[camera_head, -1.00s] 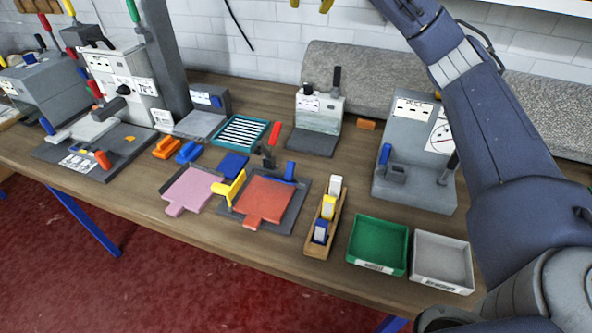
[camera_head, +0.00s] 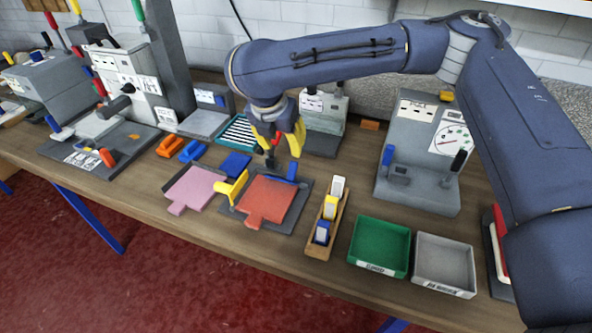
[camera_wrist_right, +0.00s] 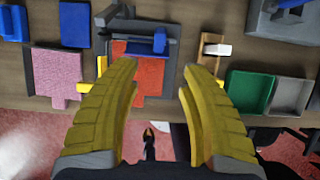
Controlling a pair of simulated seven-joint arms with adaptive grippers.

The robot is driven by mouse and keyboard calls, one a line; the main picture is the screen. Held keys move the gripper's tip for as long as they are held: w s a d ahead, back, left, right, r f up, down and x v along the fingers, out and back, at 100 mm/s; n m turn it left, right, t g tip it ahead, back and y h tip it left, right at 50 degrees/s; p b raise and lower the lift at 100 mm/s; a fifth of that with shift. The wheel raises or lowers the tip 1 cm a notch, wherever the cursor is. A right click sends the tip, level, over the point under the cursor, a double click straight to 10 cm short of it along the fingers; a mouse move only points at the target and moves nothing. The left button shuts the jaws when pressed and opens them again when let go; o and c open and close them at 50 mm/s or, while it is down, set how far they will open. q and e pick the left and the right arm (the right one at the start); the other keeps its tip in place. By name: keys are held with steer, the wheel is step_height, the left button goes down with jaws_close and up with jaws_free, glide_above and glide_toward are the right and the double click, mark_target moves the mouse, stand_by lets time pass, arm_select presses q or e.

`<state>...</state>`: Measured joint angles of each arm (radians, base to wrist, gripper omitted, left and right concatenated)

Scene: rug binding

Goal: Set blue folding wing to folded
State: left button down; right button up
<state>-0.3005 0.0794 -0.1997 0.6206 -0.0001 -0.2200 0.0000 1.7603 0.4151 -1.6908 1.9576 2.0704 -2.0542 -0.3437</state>
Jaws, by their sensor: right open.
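The blue folding wing (camera_head: 292,171) stands up at the back edge of a dark fixture holding a red-orange mat piece (camera_head: 265,199). In the right wrist view the blue wing (camera_wrist_right: 146,47) lies ahead, between the fingers' lines. A yellow wing (camera_head: 232,188) stands up on the fixture's left side. My right gripper (camera_head: 280,150) has yellow fingers, open and empty, above and behind the fixture close to the blue wing. It also shows open in the right wrist view (camera_wrist_right: 157,68). I see no contact with the wing. My left gripper is out of view.
A pink mat piece (camera_head: 190,189) lies left of the fixture. A wooden rack (camera_head: 315,242) of coloured blocks, a green tray (camera_head: 352,262) and a grey tray (camera_head: 418,281) are to the right. A grey gauge machine (camera_head: 415,190) stands behind the trays.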

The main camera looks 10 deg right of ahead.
mark_target(292, 168)
steer(key=x, duration=1.6)
steer(key=shift+f, duration=0.1)
steer(key=shift+c, duration=0.4)
jaws_close()
